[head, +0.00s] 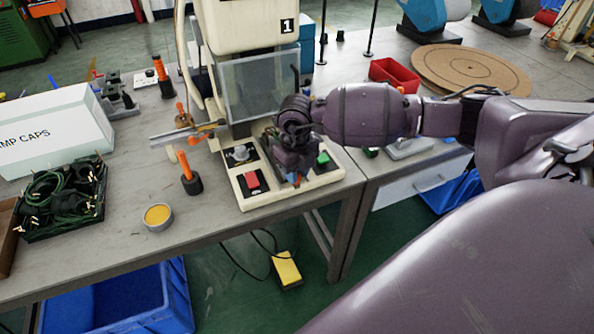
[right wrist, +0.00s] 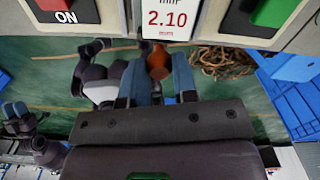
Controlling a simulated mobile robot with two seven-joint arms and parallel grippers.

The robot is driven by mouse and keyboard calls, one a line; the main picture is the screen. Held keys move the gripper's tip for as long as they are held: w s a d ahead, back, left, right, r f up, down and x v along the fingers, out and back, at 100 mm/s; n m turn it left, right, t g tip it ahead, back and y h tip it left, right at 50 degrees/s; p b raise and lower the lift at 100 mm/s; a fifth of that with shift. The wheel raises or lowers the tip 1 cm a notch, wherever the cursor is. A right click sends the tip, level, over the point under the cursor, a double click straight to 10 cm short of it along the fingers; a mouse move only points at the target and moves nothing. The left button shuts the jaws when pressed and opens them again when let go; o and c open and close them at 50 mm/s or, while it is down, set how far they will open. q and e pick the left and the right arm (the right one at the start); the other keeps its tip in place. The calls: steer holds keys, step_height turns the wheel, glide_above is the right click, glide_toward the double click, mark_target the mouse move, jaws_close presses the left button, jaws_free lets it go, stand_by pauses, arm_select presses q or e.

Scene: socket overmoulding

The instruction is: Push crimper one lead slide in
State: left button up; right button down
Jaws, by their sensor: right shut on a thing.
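Crimper one (head: 246,25) is the cream machine marked 1, with a clear guard at its front. My right gripper (head: 297,179) reaches down in front of it, over the front of its base between the red and green buttons. In the right wrist view the blue-padded fingers (right wrist: 158,82) are shut on an orange-brown knob (right wrist: 158,62), just below a label reading 2.10. I take this knob to be the lead slide's handle. The slide's body is hidden by the label plate and my gripper. My left gripper does not show in the head view.
The red button (head: 252,181) and green button (head: 323,158) flank my gripper. An orange-handled tool (head: 188,175), a round tin (head: 158,216) and a tray of green leads (head: 60,198) are to the left. A yellow pedal (head: 287,270) lies on the floor below.

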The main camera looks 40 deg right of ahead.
steer(key=w, duration=0.1)
steer(key=w+b, duration=0.1)
steer(key=w, duration=0.1)
steer(key=w+d+b, duration=0.1)
steer(key=w, duration=0.1)
steer(key=shift+w+d+f, duration=0.1)
steer(key=shift+w+f, duration=0.05)
steer(key=shift+f, duration=0.15)
steer(key=w, duration=0.2)
steer(key=w+d+b, duration=0.1)
steer(key=w, duration=0.1)
steer(key=shift+r, duration=0.1)
steer(key=shift+w+r, duration=0.1)
steer(key=shift+w, duration=0.1)
steer(key=shift+d+r, duration=0.1)
steer(key=shift+r, duration=0.15)
steer(key=c, duration=0.9)
jaws_free()
steer(key=shift+w, duration=0.1)
steer(key=shift+f, duration=0.1)
